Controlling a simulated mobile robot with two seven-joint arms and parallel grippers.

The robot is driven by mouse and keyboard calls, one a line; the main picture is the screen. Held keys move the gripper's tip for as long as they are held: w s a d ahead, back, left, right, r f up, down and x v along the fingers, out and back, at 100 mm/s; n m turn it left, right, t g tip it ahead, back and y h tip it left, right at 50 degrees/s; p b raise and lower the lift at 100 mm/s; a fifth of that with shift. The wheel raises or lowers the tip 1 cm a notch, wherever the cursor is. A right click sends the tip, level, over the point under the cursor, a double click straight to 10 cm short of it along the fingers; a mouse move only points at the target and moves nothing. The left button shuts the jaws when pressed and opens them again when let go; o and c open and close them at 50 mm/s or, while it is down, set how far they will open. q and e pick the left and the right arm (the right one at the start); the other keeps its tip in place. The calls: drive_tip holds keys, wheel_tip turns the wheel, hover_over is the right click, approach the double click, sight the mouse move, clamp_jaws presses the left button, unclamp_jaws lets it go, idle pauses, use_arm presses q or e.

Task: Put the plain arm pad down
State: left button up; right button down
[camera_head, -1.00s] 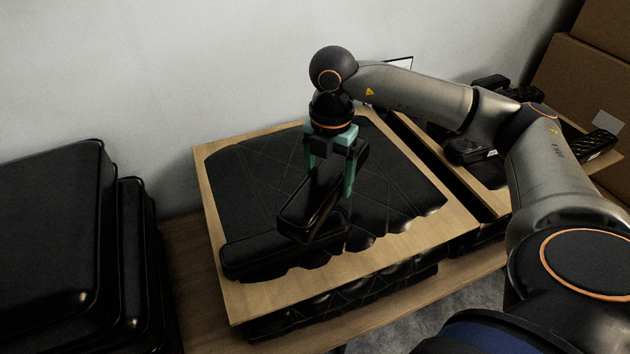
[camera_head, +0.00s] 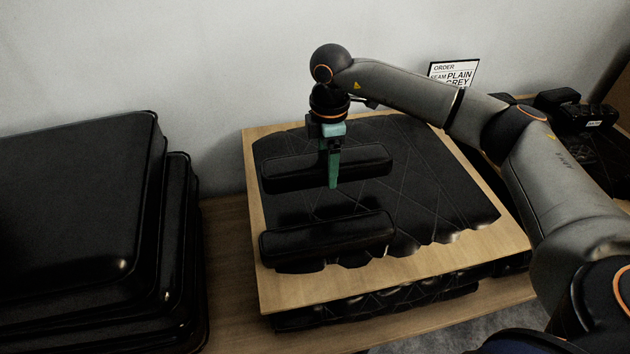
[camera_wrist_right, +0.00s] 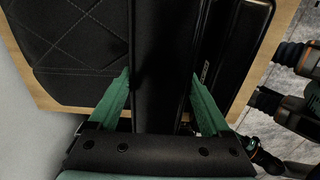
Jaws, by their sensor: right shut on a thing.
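My right gripper (camera_head: 333,184) is shut on a plain black arm pad (camera_head: 290,174), with one green finger showing on its near side in the head view. The pad lies level over the quilted black cushion (camera_head: 440,190); I cannot tell whether it touches it. In the right wrist view the held pad (camera_wrist_right: 160,70) runs between the green fingers (camera_wrist_right: 160,80). A second black arm pad (camera_head: 330,236) lies on the front left of the cushion, roughly parallel to the held one and apart from it. My left gripper is not in view.
The cushion lies on a wooden board (camera_head: 275,293) above another quilted cushion (camera_head: 380,302). A stack of smooth black cushions (camera_head: 75,210) stands at the left. More black pads (camera_head: 580,112) lie at the right.

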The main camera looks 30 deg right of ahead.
hover_over(313, 195)
wheel_tip(313, 195, down, 4)
drive_tip(key=shift+f, duration=0.1)
drive_tip(key=shift+w+f+b, duration=0.1)
drive_tip(key=shift+f+b, duration=0.2)
drive_tip(key=shift+f, duration=1.2)
drive_tip(key=shift+f, duration=0.15)
unclamp_jaws()
wheel_tip(313, 195, up, 12)
drive_tip(key=shift+r+p, duration=0.15)
drive_tip(key=shift+p, duration=0.3)
